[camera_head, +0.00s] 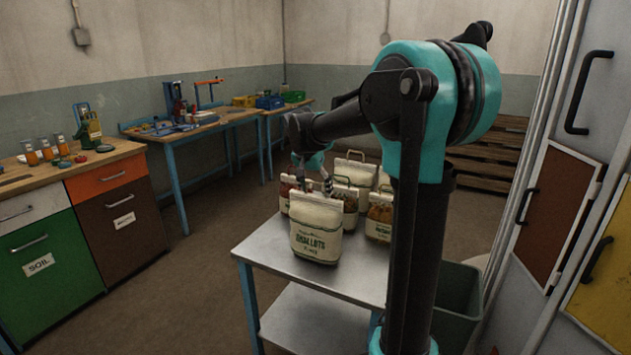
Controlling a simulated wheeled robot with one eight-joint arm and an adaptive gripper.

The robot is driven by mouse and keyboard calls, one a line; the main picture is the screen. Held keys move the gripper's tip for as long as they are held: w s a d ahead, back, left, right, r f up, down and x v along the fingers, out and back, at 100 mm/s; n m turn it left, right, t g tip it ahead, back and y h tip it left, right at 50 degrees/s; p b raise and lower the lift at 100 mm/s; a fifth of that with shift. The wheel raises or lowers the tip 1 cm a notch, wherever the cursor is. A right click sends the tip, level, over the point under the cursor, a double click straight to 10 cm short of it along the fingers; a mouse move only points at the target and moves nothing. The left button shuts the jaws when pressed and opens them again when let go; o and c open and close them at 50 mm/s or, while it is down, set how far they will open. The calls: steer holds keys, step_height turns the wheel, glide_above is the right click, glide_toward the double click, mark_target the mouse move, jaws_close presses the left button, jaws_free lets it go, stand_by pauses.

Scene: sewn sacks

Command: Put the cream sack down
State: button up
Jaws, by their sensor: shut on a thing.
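The fingers partly cover the top seam. I cannot tell whether the sack's base touches the table top or hangs just above it.
Several other sacks stand close behind, including one with orange contents (379,215) and a pale one with a handle (355,168). The table's front left is bare. My arm hides its right side. A dark green bin (460,300) stands at right.

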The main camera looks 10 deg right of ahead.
steer(key=shift+f, duration=0.4)
steer(key=o, duration=1.9)
steer(key=shift+f, duration=0.1)
steer(key=v, duration=1.2)
steer(key=s+d+f+n+y, duration=0.1)
steer(key=s+d+f+n, duration=0.1)
steer(key=s+f, duration=0.7)
steer(key=s+d+f+n, duration=0.2)
steer(key=s+f, duration=0.7)
steer(key=f, duration=0.1)
steer(key=s+d+f+n+y, duration=0.1)
steer(key=s+d+f+n, duration=0.2)
steer(key=s+f, duration=0.5)
steer(key=shift+s+f+t+y, duration=0.15)
steer(key=shift+s+f, duration=0.05)
steer(key=shift+f, duration=0.4)
steer(key=shift+s+f+t+y, duration=0.15)
steer(key=shift+s+f, duration=0.05)
steer(key=shift+f, duration=0.4)
